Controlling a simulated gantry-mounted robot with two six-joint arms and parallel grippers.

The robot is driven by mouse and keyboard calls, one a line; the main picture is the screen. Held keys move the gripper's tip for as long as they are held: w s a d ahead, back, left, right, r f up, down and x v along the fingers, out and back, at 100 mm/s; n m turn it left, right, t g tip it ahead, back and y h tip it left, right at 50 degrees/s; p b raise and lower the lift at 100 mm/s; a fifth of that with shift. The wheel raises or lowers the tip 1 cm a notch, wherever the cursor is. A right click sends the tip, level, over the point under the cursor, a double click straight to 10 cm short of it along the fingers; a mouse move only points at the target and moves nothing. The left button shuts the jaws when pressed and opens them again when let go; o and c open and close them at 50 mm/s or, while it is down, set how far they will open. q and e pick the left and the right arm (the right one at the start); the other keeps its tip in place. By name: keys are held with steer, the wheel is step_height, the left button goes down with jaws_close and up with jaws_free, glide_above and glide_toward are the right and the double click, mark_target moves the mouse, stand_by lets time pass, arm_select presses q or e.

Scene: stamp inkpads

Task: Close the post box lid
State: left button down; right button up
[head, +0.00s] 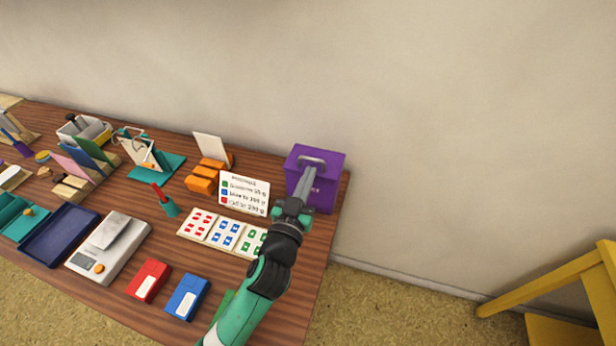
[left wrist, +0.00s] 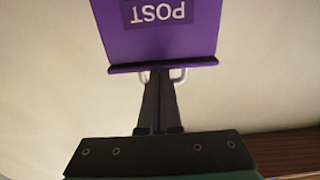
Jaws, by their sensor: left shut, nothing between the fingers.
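The purple post box (head: 324,196) stands at the right end of the table against the wall. Its lid (head: 332,161) carries a grey loop handle (head: 312,159) and looks flat on the box, with no gap showing. My left gripper (head: 309,171) is shut and empty, its fingers over the lid beside the handle; I cannot tell whether they touch. In the left wrist view the post box (left wrist: 190,38) shows its POST label upside down. The lid edge (left wrist: 195,64) and handle (left wrist: 179,75) lie at the tips of my left gripper (left wrist: 157,76). My right gripper is not in view.
Left of the box stand a price sign (head: 244,192) and a stamp sheet (head: 208,227). A scale (head: 108,246), red box (head: 148,280) and blue box (head: 187,296) lie nearer the front. A yellow wooden frame (head: 550,283) stands off the table at right.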

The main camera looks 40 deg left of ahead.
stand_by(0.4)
arm_select(q)
steer(key=f+p+v, duration=0.1)
steer(key=v, duration=0.7)
steer(key=shift+f+p, duration=0.35)
steer(key=shift+p, duration=0.05)
steer(key=shift+w, duration=0.1)
